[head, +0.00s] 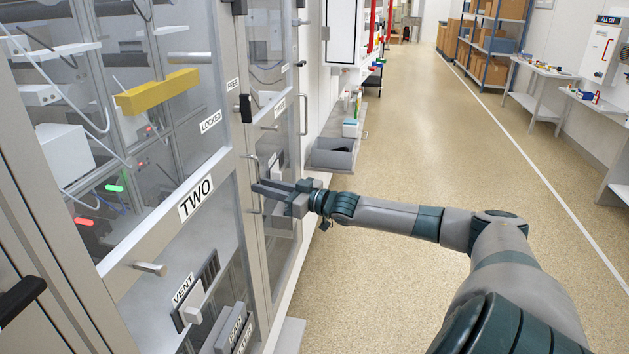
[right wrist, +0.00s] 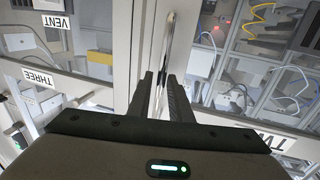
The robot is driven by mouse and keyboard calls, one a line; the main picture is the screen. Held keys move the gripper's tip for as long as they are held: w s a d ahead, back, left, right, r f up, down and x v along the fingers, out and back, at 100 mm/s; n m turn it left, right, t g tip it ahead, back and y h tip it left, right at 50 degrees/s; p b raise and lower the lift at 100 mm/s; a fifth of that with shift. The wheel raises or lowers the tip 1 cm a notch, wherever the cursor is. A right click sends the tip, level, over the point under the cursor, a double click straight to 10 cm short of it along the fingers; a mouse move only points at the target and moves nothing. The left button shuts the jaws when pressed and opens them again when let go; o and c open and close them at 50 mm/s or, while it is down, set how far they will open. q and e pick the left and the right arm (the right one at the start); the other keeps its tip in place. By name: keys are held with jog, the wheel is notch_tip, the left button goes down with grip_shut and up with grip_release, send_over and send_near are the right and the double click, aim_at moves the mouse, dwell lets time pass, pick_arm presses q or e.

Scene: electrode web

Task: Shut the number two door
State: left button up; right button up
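The number two door (head: 170,232) is a glazed panel in a grey frame at the left of the head view, with a TWO label. Its label also shows upside down in the right wrist view (right wrist: 265,140). It looks about in line with the cabinet front; I cannot tell if it is slightly ajar. A vertical metal handle (right wrist: 166,45) runs toward my right gripper's fingertips. My right gripper (head: 262,188) is beside the door's right edge, its two fingers (right wrist: 160,78) close together with a narrow gap at the handle. Contact is unclear. My left gripper is out of view.
Door three (head: 283,130) is just beyond. A grey bin (head: 334,153) stands on a low shelf past it. The aisle floor (head: 420,130) is clear.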

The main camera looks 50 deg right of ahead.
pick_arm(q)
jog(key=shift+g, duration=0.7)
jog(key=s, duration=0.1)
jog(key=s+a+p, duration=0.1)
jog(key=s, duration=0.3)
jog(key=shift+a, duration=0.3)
pick_arm(e)
jog(key=v, duration=1.5)
jog(key=shift+s, duration=0.25)
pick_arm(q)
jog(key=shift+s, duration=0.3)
pick_arm(e)
jog(key=shift+d, duration=0.1)
jog(key=shift+f, duration=0.1)
